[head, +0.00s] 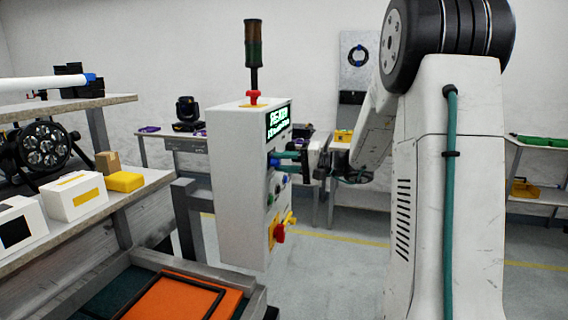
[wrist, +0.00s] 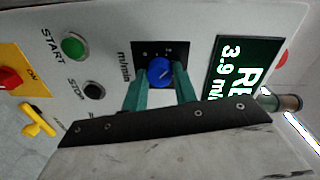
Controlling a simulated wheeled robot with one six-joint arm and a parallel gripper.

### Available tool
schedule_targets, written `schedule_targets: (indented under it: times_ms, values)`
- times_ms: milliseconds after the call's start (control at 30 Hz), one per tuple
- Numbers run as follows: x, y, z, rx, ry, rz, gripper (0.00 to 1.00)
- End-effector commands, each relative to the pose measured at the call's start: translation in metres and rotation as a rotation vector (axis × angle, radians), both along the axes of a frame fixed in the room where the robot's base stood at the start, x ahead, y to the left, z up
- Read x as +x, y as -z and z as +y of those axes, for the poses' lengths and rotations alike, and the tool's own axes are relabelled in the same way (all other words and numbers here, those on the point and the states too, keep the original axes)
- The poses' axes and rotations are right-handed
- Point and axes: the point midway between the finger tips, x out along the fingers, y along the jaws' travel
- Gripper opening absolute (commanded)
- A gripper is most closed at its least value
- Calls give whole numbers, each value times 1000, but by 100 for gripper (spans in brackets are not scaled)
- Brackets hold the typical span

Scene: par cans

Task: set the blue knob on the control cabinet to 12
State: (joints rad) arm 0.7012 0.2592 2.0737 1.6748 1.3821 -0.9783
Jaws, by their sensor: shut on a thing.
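The blue knob (wrist: 160,72) is on the face of the white control cabinet (head: 235,185), beside a "m/min" label. My gripper (wrist: 162,84), with teal fingers, is shut on the knob, one finger on either side of it. In the head view my gripper (head: 290,160) reaches the cabinet face from the right, and the knob is mostly hidden there. The dial figures are too small to read surely, and I cannot tell which one the knob points at. The lit display (wrist: 238,75) reads "3.9 m/" and is cut off by my gripper.
A green START button (wrist: 74,46), a black STOP button (wrist: 94,90), a red knob (wrist: 10,79) and a yellow handle (wrist: 38,122) share the cabinet face. A signal tower (head: 254,55) stands on top. A shelf (head: 115,200) with boxes is at left.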

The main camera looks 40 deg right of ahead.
Motion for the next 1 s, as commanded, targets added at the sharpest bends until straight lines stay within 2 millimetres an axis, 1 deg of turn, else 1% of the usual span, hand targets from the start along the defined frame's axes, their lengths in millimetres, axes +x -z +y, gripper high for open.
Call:
schedule_targets:
  times_ms: [1000]
  values:
    - [1, 1, -2, 762, 1, 595, 5]
